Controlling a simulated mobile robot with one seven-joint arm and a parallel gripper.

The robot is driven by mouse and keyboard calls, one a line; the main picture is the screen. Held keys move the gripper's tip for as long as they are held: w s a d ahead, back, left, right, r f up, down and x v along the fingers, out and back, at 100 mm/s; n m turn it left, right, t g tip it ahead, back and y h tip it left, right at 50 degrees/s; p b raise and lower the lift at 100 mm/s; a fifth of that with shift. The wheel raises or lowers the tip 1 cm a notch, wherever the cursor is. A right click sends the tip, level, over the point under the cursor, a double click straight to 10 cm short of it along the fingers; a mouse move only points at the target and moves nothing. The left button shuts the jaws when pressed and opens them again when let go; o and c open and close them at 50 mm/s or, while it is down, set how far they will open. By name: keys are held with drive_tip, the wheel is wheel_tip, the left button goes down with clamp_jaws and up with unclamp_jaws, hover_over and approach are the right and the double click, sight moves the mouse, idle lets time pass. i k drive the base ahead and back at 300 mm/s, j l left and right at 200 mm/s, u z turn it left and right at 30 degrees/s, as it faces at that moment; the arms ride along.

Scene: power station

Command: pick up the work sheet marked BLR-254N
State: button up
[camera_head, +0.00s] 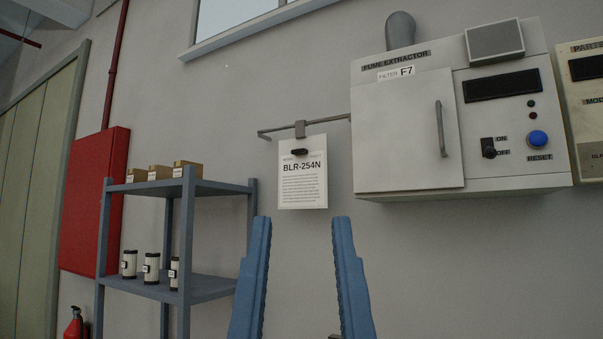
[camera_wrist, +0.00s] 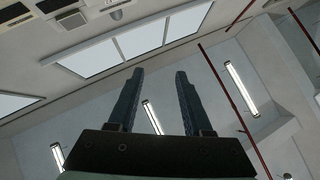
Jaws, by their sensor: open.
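The work sheet marked BLR-254N (camera_head: 302,185) is a white page hanging on the wall in the head view. A dark clip (camera_head: 299,152) is at its top, below a grey wall rod (camera_head: 290,129). My gripper (camera_head: 302,220) is open and empty, with two blue fingers pointing up. In the picture its fingertips are just below the sheet, one to each side; the depth gap between them cannot be told. The gripper also shows in the wrist view (camera_wrist: 160,72), where the sheet cannot be made out.
A fume extractor (camera_head: 405,140) with a door handle juts from the wall at right. A blue-grey shelf (camera_head: 215,187) with boxes and several canisters stands at left. A red cabinet (camera_head: 92,200) and fire extinguisher (camera_head: 74,324) are farther left.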

sight(303, 160)
drive_tip(key=i+j+z, duration=0.3)
drive_tip(key=i+j, duration=0.15)
drive_tip(key=i+j+z, duration=0.25)
drive_tip(key=i+j, duration=0.2)
drive_tip(key=j, duration=0.15)
